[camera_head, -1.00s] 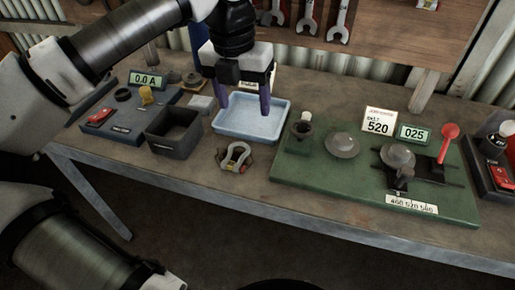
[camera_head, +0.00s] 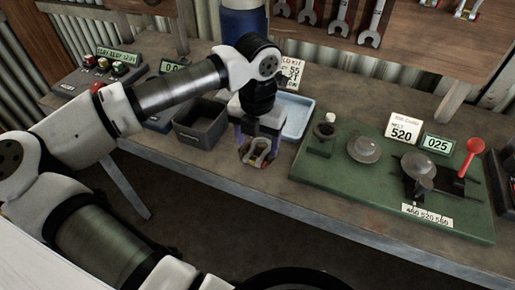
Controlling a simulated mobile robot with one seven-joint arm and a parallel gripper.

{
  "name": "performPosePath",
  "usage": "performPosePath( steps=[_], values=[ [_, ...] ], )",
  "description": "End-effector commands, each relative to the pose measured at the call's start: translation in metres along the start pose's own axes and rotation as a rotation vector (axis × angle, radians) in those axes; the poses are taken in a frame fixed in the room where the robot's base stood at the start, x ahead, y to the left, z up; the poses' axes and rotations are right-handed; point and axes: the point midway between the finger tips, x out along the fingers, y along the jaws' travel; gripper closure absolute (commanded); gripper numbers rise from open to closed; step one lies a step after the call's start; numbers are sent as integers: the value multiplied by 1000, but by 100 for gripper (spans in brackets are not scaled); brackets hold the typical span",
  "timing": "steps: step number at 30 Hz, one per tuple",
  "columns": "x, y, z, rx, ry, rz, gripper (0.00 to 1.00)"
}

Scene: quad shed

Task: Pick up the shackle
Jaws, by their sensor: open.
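The shackle (camera_head: 259,153) is a grey metal loop with reddish and yellow parts. It lies on the bench near the front edge, between the dark box and the green board. My gripper (camera_head: 257,151) points down over it, with its purple fingers apart on either side of the shackle. Whether the fingers touch it cannot be made out. The gripper body hides the shackle's far side.
A dark open box (camera_head: 200,133) stands just left of the gripper. A light blue tray (camera_head: 297,116) lies behind it. The green board (camera_head: 335,182) with domes and a red-handled lever (camera_head: 474,147) fills the right. Wrenches (camera_head: 372,25) hang behind.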

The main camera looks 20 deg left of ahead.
Motion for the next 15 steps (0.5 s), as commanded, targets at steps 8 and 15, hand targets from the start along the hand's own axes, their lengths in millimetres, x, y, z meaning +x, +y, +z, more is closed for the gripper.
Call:
performPosePath(
  steps=[8, 15],
  values=[
    [22, 0, 0, -1, -1, 0, 34],
    [22, 0, 0, 0, -1, 0, 45]
  ],
)
